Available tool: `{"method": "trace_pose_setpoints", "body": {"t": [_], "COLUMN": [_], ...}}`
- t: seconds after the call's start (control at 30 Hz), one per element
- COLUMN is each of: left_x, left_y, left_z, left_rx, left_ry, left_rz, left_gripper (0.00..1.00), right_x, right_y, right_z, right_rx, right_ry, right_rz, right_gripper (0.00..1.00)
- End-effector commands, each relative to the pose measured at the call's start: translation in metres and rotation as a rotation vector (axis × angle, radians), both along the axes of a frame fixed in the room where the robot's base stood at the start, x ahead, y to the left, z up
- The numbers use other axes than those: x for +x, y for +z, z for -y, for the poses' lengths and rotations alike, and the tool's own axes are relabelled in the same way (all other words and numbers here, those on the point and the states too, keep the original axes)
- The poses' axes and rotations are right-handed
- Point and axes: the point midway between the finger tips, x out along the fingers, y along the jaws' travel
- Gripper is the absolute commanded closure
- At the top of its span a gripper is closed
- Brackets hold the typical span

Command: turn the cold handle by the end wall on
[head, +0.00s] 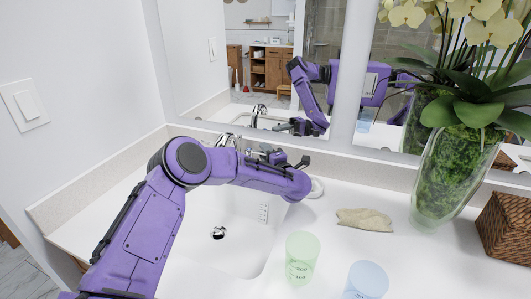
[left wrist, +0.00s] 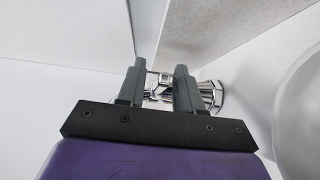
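The chrome tap (head: 226,140) stands at the back of the white sink (head: 215,262), partly hidden behind my left arm. Its handle nearest the end wall shows only in part in the head view. My left gripper (head: 285,158) is over the back of the sink, near the mirror. In the left wrist view, its two grey fingers (left wrist: 160,66) are apart. Chrome tap parts (left wrist: 212,95) show beyond and between the fingers; I cannot tell whether they touch, nor which handle this is. My right gripper is not in view.
A green cup (head: 301,258), a blue cup (head: 367,281), a folded beige cloth (head: 364,220) and a vase with orchids (head: 450,170) stand right of the sink. A wicker box (head: 506,228) is at the far right. The end wall (head: 70,80) is left; a mirror (head: 230,60) is behind.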

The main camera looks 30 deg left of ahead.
Motion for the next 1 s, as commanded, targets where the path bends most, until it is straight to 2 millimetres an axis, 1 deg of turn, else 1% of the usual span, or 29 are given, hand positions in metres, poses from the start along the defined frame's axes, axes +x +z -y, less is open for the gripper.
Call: {"method": "trace_pose_setpoints", "body": {"t": [0.13,0.17,0.2,0.27,0.5,0.57,0.67,0.8,0.9,1.0], "left_x": [0.000,0.000,0.000,0.000,0.000,0.000,-0.002,-0.011,-0.017,-0.018], "left_y": [0.000,0.000,0.000,0.000,0.000,0.001,0.002,0.003,0.001,0.001], "left_z": [0.000,0.000,0.000,0.000,0.000,0.000,0.002,0.002,0.000,0.000], "left_rx": [0.000,0.000,0.000,0.000,0.001,0.003,0.004,0.002,0.000,0.000], "left_ry": [0.000,0.000,0.000,0.000,-0.023,-0.071,-0.189,-0.334,-0.401,-0.422], "left_rz": [0.000,0.000,0.000,0.000,0.000,-0.001,0.000,0.001,0.001,0.001], "left_gripper": [0.65,0.68,0.81,1.00,1.00,1.00,1.00,1.00,1.00,1.00], "right_x": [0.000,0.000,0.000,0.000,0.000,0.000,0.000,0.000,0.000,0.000], "right_y": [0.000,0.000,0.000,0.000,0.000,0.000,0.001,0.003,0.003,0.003], "right_z": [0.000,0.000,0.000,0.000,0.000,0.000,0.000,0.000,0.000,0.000], "right_rx": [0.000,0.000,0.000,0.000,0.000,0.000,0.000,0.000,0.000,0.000], "right_ry": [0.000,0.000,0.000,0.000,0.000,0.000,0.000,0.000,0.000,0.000], "right_rz": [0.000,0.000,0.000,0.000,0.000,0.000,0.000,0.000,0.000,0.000], "right_gripper": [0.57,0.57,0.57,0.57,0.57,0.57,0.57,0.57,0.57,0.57]}}
